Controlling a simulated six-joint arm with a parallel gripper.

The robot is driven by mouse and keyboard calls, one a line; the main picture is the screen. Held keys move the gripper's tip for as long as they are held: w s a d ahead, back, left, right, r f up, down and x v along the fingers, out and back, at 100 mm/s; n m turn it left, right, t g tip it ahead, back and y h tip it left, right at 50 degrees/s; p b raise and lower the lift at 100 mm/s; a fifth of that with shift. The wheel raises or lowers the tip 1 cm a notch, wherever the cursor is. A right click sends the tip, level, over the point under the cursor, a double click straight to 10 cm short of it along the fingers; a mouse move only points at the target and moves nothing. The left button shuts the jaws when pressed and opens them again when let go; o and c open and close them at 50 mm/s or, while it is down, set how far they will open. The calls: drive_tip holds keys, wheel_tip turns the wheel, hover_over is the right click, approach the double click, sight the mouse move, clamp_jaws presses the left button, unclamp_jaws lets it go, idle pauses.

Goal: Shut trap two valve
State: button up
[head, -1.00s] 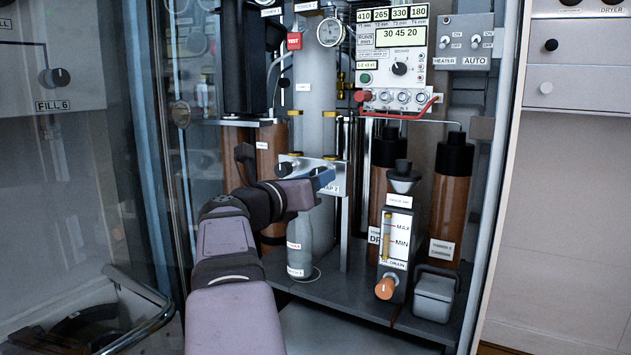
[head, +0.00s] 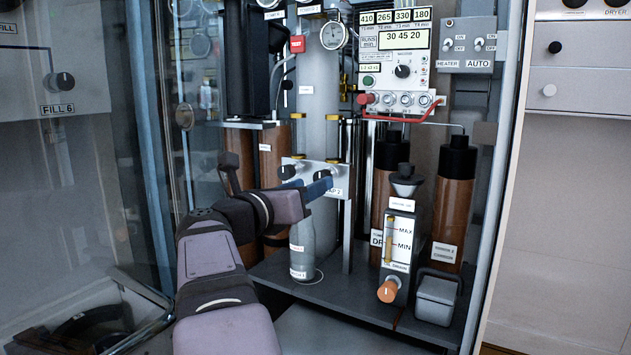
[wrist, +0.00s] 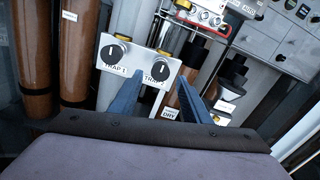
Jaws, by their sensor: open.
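The trap two valve is a dark round knob (wrist: 158,69) with a pale pointer line, at the right of a small light plate (wrist: 137,80), above a label reading TRAP 2. The trap one knob (wrist: 116,52) sits to its left, and also shows in the head view (head: 287,172). My gripper (wrist: 164,82) is open and empty, its two blue fingers reaching up toward the trap two knob, with the left fingertip low beside it and the right one to its right. In the head view my gripper (head: 322,186) is at the plate's right part and partly covers it. Contact cannot be told.
A grey cylinder (head: 303,245) stands below the plate. Brown columns (head: 455,190) and an oil drain unit (head: 400,245) with an orange knob stand to the right. A control panel (head: 395,55) with a red hose hangs above. Glass lies at the left.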

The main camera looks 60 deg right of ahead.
drive_tip(key=a, duration=0.3)
drive_tip(key=shift+a, duration=0.1)
idle(0.3)
